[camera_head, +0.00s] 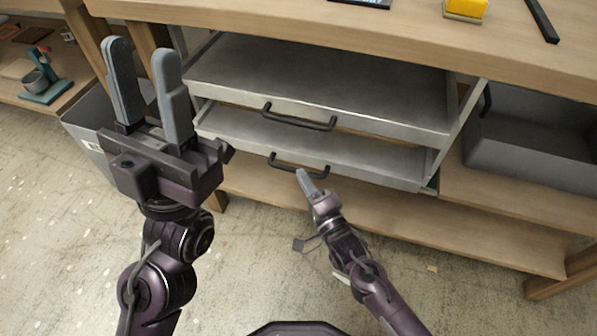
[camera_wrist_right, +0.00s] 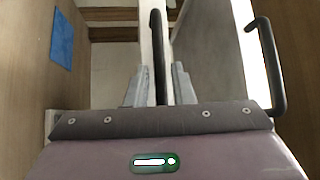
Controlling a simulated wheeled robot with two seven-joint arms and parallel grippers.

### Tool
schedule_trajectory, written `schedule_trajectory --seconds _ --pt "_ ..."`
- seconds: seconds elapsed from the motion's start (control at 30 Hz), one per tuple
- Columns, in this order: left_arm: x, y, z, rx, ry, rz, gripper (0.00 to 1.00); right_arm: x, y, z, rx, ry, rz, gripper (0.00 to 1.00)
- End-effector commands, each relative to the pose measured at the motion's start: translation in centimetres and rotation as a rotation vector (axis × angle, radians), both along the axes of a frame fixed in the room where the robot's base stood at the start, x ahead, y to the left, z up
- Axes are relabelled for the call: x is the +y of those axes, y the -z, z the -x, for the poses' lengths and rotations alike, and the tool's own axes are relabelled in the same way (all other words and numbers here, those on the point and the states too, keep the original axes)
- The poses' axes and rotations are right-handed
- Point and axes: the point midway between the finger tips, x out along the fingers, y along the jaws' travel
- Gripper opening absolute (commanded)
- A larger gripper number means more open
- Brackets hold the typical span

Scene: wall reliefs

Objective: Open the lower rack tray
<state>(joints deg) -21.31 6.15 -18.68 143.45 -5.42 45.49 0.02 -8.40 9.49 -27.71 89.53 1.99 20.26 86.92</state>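The rack holds two grey metal trays. The upper tray (camera_head: 330,85) has a dark bar handle (camera_head: 298,118); the lower tray (camera_head: 350,155) is under it, with its own dark handle (camera_head: 298,166). My right gripper (camera_head: 303,174) is at the lower handle, its fingers pointing at the tray front. In the right wrist view its fingers (camera_wrist_right: 159,85) stand apart on either side of the lower handle (camera_wrist_right: 157,50), with a gap visible. The upper handle (camera_wrist_right: 275,65) shows at right there. My left gripper (camera_head: 148,80) is open, empty and raised left of the rack.
The wooden bench top (camera_head: 390,30) lies above the rack, with a yellow block (camera_head: 465,9) on it. A grey bin (camera_head: 530,140) stands on the right shelf; another bin (camera_head: 85,125) is at left behind my left gripper. The floor in front is clear.

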Motion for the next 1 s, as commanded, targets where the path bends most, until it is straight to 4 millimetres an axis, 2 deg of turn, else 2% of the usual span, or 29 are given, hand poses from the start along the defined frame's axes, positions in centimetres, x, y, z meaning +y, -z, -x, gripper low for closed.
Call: schedule_trajectory --seconds 0.07,0.3,0.6,0.8,1.0 --pt "0.5 -0.3 1.1 -0.063 0.002 0.025 0.36 0.3 0.0 -0.6 0.000 0.000 0.001 0.22" --pt "0.6 -0.2 1.5 -0.092 0.002 0.032 0.36 1.4 -0.3 -2.7 0.000 0.001 0.001 0.22" --pt "0.6 -0.3 1.6 -0.095 0.002 0.033 0.36 1.5 -0.4 -2.8 0.001 0.000 0.002 0.22" --pt "0.6 -0.3 1.6 -0.095 0.002 0.033 0.36 1.5 -0.4 -2.8 0.001 0.000 0.002 0.00" --pt "0.6 -0.3 1.5 -0.094 0.002 0.033 0.36 1.4 -0.4 -2.8 0.001 0.000 0.002 0.00"
